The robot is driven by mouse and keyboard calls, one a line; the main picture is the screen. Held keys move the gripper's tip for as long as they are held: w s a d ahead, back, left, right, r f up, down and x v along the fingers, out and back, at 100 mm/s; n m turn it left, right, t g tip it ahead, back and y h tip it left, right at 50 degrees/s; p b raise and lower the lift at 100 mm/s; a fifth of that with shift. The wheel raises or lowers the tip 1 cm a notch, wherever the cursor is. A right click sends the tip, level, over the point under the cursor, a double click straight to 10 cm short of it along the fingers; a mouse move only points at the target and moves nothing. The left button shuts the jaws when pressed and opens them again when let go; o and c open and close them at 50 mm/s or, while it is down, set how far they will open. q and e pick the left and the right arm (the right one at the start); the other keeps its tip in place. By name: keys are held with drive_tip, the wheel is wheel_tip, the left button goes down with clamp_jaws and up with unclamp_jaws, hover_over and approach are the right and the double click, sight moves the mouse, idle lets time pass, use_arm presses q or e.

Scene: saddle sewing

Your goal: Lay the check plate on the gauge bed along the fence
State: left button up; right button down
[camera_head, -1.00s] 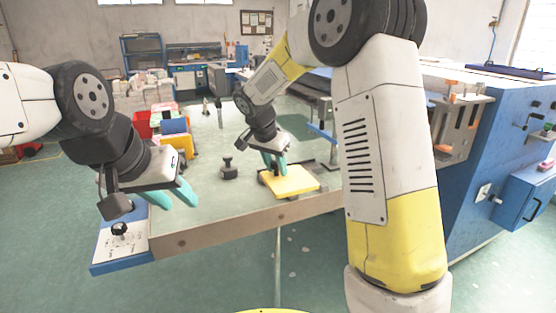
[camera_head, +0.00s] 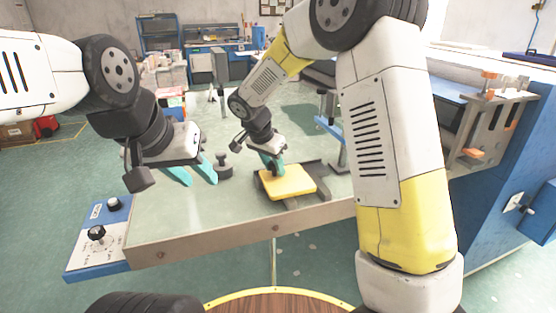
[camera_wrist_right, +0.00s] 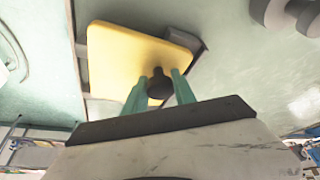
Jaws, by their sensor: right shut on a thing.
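The check plate (camera_head: 288,183) is a yellow slab with a dark knob (camera_wrist_right: 159,85). My right gripper (camera_head: 273,167) is shut on that knob, its teal fingers on either side of it in the right wrist view. The gauge bed (camera_head: 320,174) is a dark frame near the table's front edge; the plate covers much of it. Dark bed parts show past the plate's far and right sides. I cannot tell whether the plate touches the bed, nor which part is the fence. My left gripper (camera_head: 192,178) is open and empty above the table's left part.
A dark knobbed weight (camera_head: 224,166) stands on the table (camera_head: 185,220) left of the plate. A blue control box (camera_head: 97,237) sits at the table's left front corner. A blue stand (camera_head: 333,130) rises behind the bed. The table's front left surface is clear.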

drive_tip(key=shift+f, duration=0.15)
drive_tip(key=c, duration=1)
unclamp_jaws()
drive_tip(key=v, duration=1.2)
drive_tip(key=s+d+r+n+y, duration=0.3)
drive_tip(key=s+d+r+n, duration=0.15)
drive_tip(key=s+d, duration=0.7)
drive_tip(key=s+d+n+t, duration=0.1)
drive_tip(key=s+d, duration=0.1)
drive_tip(key=s, duration=0.1)
drive_tip(key=s+d+n+y, duration=0.1)
drive_tip(key=s, duration=0.3)
drive_tip(key=s+d+n+t+y, duration=0.1)
drive_tip(key=s+d, duration=0.1)
drive_tip(key=s, duration=0.2)
drive_tip(key=shift+s+d+f+n+t, duration=0.25)
drive_tip(key=shift+d+f+n+t, duration=0.05)
drive_tip(key=shift+d+f+n, duration=0.05)
